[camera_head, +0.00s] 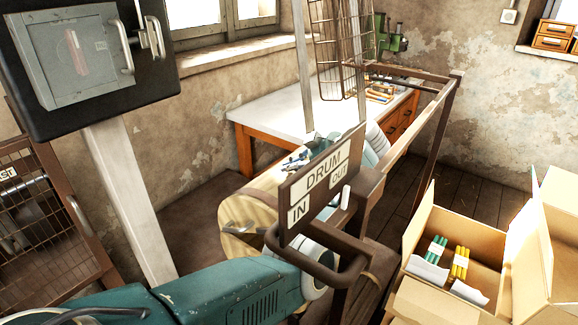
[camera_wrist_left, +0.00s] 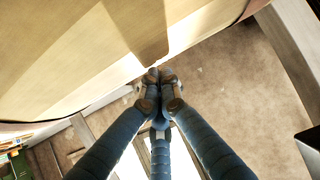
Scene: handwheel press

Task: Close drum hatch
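The drum (camera_head: 262,196) is a pale wooden barrel, partly hidden behind the brown DRUM IN/OUT sign (camera_head: 322,178). Its curved pale side fills the top of the left wrist view (camera_wrist_left: 60,60). I cannot clearly make out the hatch or its position; a darker band crosses the drum there. My left gripper (camera_head: 296,162) shows small and blue-grey at the drum's upper far side, partly behind the sign. My right gripper is not in view.
A grey switch box (camera_head: 75,55) is on a white post at left. Open cardboard boxes (camera_head: 465,222) stand at right. A white-topped workbench (camera_head: 285,112) is behind.

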